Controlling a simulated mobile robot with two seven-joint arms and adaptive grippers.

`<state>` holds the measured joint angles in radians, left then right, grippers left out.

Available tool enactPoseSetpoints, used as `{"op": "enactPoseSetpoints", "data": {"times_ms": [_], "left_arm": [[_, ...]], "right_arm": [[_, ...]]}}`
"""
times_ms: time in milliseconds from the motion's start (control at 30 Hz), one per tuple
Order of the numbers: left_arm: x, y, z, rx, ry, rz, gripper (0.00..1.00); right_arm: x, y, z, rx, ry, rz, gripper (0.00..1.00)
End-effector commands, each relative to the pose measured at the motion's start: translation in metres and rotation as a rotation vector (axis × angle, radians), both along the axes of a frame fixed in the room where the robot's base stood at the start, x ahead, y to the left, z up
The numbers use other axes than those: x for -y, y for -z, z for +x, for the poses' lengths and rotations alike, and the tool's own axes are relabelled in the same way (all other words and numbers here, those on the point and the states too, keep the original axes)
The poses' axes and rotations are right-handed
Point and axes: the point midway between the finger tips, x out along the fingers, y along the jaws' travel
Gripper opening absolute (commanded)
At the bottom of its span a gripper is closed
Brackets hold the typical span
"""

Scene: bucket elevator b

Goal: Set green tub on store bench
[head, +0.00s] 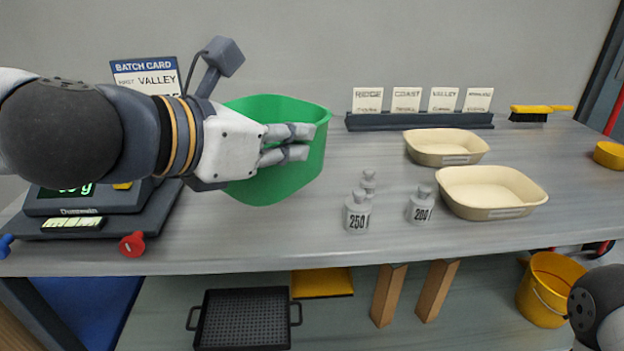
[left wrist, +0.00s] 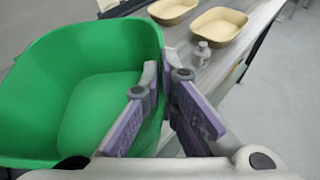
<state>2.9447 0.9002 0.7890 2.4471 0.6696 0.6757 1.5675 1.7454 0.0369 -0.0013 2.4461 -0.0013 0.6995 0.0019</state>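The green tub (head: 262,188) is over the left-middle part of a long grey bench (head: 400,245); I cannot tell if it touches the top. My left gripper (head: 300,143) is at its wall in the head view. In the left wrist view the green tub (left wrist: 50,90) is empty, and the left gripper (left wrist: 165,95) has one finger inside the wall and one outside, closed on it near the rim. No label shows that this bench is the store bench. Only part of my right arm shows at the lower right; its gripper is out of view.
A scale (head: 105,215) stands left, with a batch card (head: 146,74) behind it. Weights (head: 357,213) and two cream trays (head: 445,147) (head: 492,193) stand to the right. A card rack (head: 420,121) and yellow brush (head: 530,112) are at the back. A yellow bucket (head: 548,290) is below.

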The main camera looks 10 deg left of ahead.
Motion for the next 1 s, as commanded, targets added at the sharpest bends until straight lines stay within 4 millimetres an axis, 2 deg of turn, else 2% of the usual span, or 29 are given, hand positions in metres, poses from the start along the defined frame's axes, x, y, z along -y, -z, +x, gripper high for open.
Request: {"op": "enactPoseSetpoints", "data": {"times_ms": [33,167,200,333,467,533,600,667,1000], "left_arm": [[-0.007,0.025,0.019,-0.028,-0.01,0.007,0.0],[-0.02,0.039,0.058,-0.02,-0.009,0.009,0.0],[-0.023,0.05,0.067,-0.022,-0.006,0.008,0.0],[-0.03,0.077,0.087,-0.02,-0.005,0.009,0.0],[-0.033,0.086,0.097,-0.015,-0.004,0.008,0.0],[-0.036,0.098,0.105,-0.016,-0.006,0.01,0.0],[-0.035,0.114,0.104,-0.019,-0.003,0.008,0.0],[-0.036,0.122,0.104,-0.017,-0.004,0.008,0.0],[-0.035,0.123,0.104,-0.01,-0.004,0.008,0.0]], "right_arm": [[0.0,0.007,-0.008,-0.026,-0.001,0.0,0.4],[0.0,0.013,-0.012,-0.041,-0.001,0.0,0.4],[0.0,0.018,-0.016,-0.054,-0.001,0.0,0.4],[0.0,0.028,-0.025,-0.082,-0.003,0.0,0.4],[0.0,0.032,-0.028,-0.091,-0.004,0.0,0.4],[0.0,0.036,-0.031,-0.102,-0.004,0.0,0.4],[0.0,0.041,-0.035,-0.114,-0.005,0.0,0.4],[0.0,0.044,-0.037,-0.12,-0.005,0.0,0.4],[0.0,0.044,-0.038,-0.122,-0.006,0.0,0.4]]}}
